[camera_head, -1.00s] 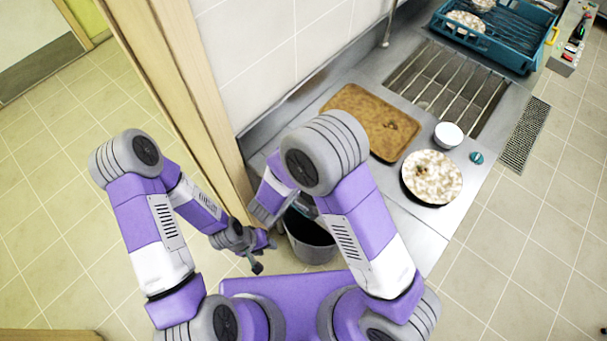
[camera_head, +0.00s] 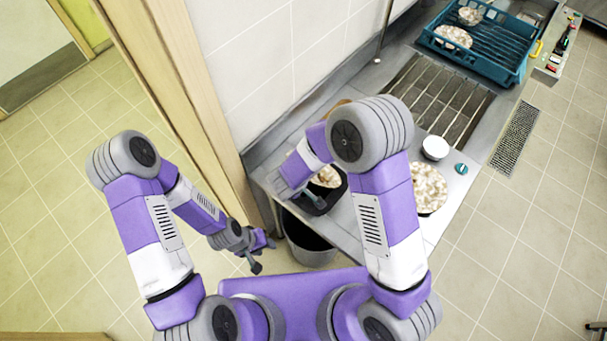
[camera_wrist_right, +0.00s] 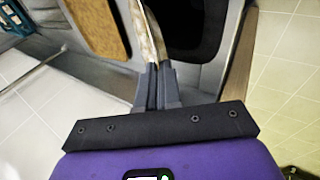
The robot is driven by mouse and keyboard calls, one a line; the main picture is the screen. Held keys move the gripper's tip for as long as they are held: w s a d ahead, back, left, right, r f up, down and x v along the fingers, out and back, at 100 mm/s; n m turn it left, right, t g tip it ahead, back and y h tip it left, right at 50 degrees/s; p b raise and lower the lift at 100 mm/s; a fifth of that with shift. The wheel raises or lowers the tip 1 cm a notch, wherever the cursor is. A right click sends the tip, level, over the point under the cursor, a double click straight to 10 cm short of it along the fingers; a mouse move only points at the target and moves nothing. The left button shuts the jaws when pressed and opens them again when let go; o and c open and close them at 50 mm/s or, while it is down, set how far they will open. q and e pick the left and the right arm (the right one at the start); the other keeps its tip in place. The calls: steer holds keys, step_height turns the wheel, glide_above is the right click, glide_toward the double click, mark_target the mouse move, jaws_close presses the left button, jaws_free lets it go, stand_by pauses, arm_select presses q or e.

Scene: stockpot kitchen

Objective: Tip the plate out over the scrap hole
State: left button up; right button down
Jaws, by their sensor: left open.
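A pale speckled plate (camera_head: 327,177) shows in the head view above the dark scrap hole (camera_head: 314,204) at the near end of the counter. My right gripper (camera_wrist_right: 155,78) is shut on its rim. In the right wrist view the plate (camera_wrist_right: 147,35) stands steeply tilted, nearly edge-on, with the dark hole (camera_wrist_right: 194,28) beside it. My right arm hides part of the plate in the head view, and I cannot tell whether scraps are on it. My left gripper (camera_head: 264,254) is open and empty, low beside the counter.
A grey bin (camera_head: 306,240) stands under the counter end. Another speckled plate (camera_head: 428,187), a white bowl (camera_head: 435,148) and a teal knob (camera_head: 461,169) are on the counter. A brown board (camera_wrist_right: 95,26) lies near the wall. A blue rack (camera_head: 480,48) stands beyond the slatted drainer.

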steer(key=shift+w+d+r+g+y+p, duration=0.15)
steer(key=shift+r, duration=0.25)
steer(key=shift+w+d+r+g+y+p, duration=0.1)
steer(key=shift+w+r+g+y+p, duration=0.05)
steer(key=shift+r, duration=0.2)
steer(key=shift+w+d+r+g+y, duration=0.25)
steer(key=shift+d+r+g+y, duration=0.15)
steer(key=shift+g+y, duration=0.1)
steer(key=shift+w+d+r+g+y, duration=0.3)
steer(key=shift+r+g+y, duration=0.15)
steer(key=shift+r, duration=0.2)
steer(key=shift+w+d+r+g+y, duration=0.15)
steer(key=shift+w+r+g+y, duration=0.1)
steer(key=shift+r+g+y, duration=0.3)
steer(key=shift+w+d+r+g+y, duration=0.3)
steer(key=shift+r+g+y, duration=0.1)
steer(key=shift+r, duration=0.3)
steer(key=shift+s, duration=0.1)
